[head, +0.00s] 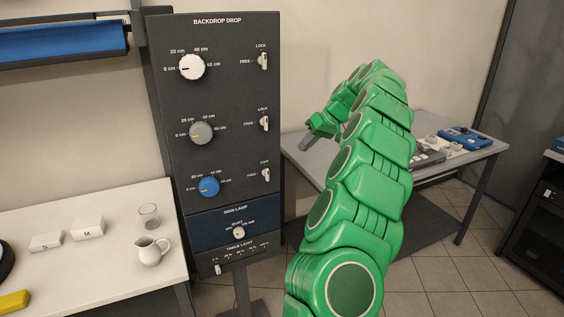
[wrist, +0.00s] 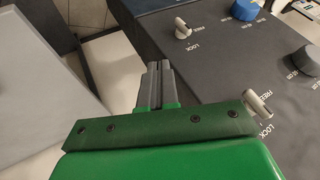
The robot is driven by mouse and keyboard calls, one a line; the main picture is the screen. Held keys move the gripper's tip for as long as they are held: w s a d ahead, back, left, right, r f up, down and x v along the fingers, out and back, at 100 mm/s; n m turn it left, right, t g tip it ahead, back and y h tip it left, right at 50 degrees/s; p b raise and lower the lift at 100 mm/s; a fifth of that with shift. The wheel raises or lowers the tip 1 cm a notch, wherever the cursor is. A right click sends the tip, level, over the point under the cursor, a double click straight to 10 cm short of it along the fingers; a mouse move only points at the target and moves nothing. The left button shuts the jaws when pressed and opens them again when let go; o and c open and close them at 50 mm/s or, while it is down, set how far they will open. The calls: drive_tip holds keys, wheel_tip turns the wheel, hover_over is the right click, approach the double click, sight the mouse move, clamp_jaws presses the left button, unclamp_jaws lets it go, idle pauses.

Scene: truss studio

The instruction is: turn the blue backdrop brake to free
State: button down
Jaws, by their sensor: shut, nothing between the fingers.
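The dark control panel (head: 225,105) stands upright, with a white, a grey and a blue knob. The blue knob (head: 208,187) is in the lowest of the three rows; it also shows at the top of the wrist view (wrist: 244,10). Right of it is the blue row's brake, a small pale lever (head: 266,175), pointing up toward LOCK. FREE is marked on its left. In the wrist view this lever (wrist: 183,30) is beyond and right of my fingertips. My gripper (head: 309,126) is shut and empty, right of the panel and apart from the lever; its fingers (wrist: 159,66) show in the wrist view.
The grey row's brake lever (wrist: 258,103) is close to my gripper's right side in the wrist view. A grey table (head: 300,150) stands behind my arm. A white table (head: 100,205) with boxes, a glass and a jug (head: 149,250) is left of the panel.

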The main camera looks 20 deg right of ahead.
sight(277, 165)
drive_tip(key=shift+w+a+f, duration=0.6)
drive_tip(key=shift+a+f, duration=0.7)
drive_tip(key=shift+a, duration=0.15)
drive_tip(key=shift+w+a+f, duration=0.65)
drive_tip(key=shift+a+f, duration=0.65)
drive_tip(key=shift+a, duration=0.15)
drive_tip(key=shift+w+a+f, duration=0.6)
drive_tip(key=shift+a+f, duration=0.7)
drive_tip(key=shift+a, duration=0.15)
